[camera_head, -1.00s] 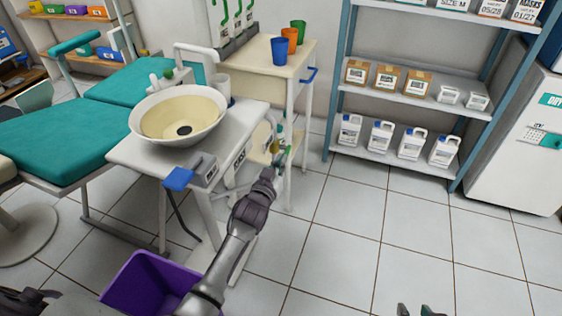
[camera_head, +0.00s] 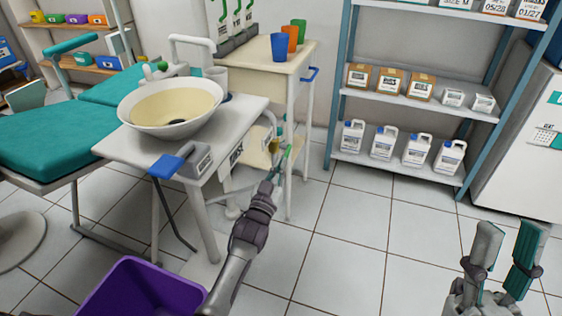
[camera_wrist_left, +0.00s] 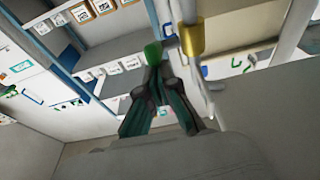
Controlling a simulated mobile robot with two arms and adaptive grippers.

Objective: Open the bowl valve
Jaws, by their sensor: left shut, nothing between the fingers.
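The cream bowl (camera_head: 172,106) sits on a white stand (camera_head: 215,130). A blue lever (camera_head: 171,162) is on the stand's front edge beside a small labelled box (camera_head: 197,161). A brass fitting (camera_wrist_left: 191,38) and a green knob (camera_wrist_left: 153,50) show in the left wrist view, by the stand's right side. I cannot tell which part is the bowl valve. My left gripper (camera_head: 276,174) is shut and empty near the green knob; its tips (camera_wrist_left: 156,72) look just below the knob, contact unclear. My right gripper (camera_head: 507,245) is open and empty at the lower right.
A purple bin (camera_head: 140,290) stands on the floor in front of the stand. A small cart (camera_head: 268,58) with cups is behind it. Shelves (camera_head: 405,100) with jugs and boxes stand at the back. The tiled floor (camera_head: 345,235) between is clear.

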